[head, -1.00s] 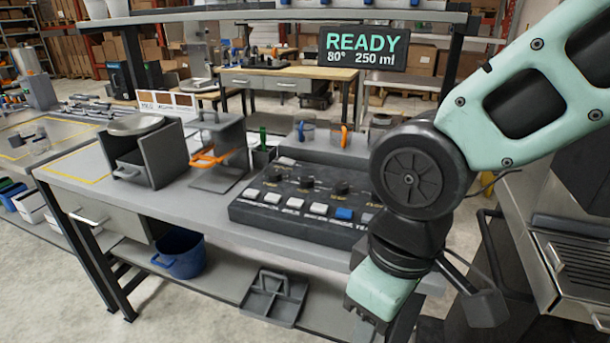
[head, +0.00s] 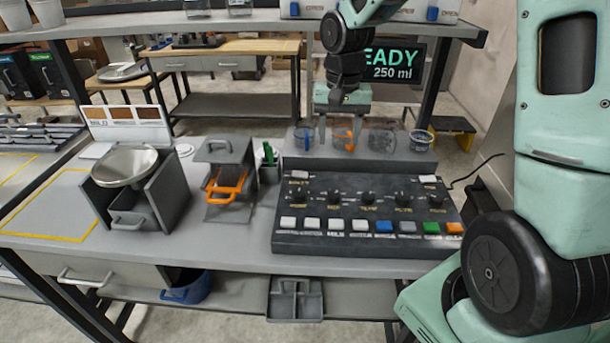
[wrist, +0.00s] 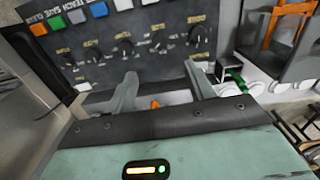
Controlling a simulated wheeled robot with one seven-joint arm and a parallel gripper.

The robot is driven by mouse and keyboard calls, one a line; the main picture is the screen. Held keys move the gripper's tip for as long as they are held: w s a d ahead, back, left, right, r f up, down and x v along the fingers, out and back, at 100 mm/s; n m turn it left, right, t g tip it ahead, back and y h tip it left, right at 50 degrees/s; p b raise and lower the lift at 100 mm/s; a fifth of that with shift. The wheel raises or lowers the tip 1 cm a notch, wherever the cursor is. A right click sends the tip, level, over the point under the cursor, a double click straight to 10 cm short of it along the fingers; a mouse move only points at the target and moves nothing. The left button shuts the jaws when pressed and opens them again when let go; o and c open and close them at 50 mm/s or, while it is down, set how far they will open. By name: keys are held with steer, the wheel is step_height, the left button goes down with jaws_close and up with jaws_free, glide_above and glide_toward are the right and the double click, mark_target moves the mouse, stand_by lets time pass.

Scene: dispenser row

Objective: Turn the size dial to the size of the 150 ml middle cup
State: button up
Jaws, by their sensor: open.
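The black control panel (head: 350,222) lies on the bench with a row of several small dials (head: 368,198); it also fills the upper wrist view (wrist: 140,25). The dial labels are too small to read, so I cannot tell which is the size dial. The display (head: 400,60) ends in "250 ml", partly hidden by my arm. My gripper (head: 343,112) is above the back of the panel, near the cups. In the wrist view my gripper (wrist: 163,88) is open, its fingers apart and touching no dial. An orange-handled cup (head: 344,139) stands behind the panel; its size is unreadable.
Other clear cups stand beside it, one with a blue handle (head: 304,138). Several coloured buttons (head: 385,226) line the panel's front. Left of the panel are an orange-handled press (head: 228,182) and a scale pan in a grey holder (head: 126,166). A shelf (head: 240,24) spans above.

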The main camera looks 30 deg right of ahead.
steer(key=p, duration=0.2)
glide_toward(334, 194)
step_height(334, 194, down, 8)
steer(key=shift+f, duration=0.25)
steer(key=c, duration=1)
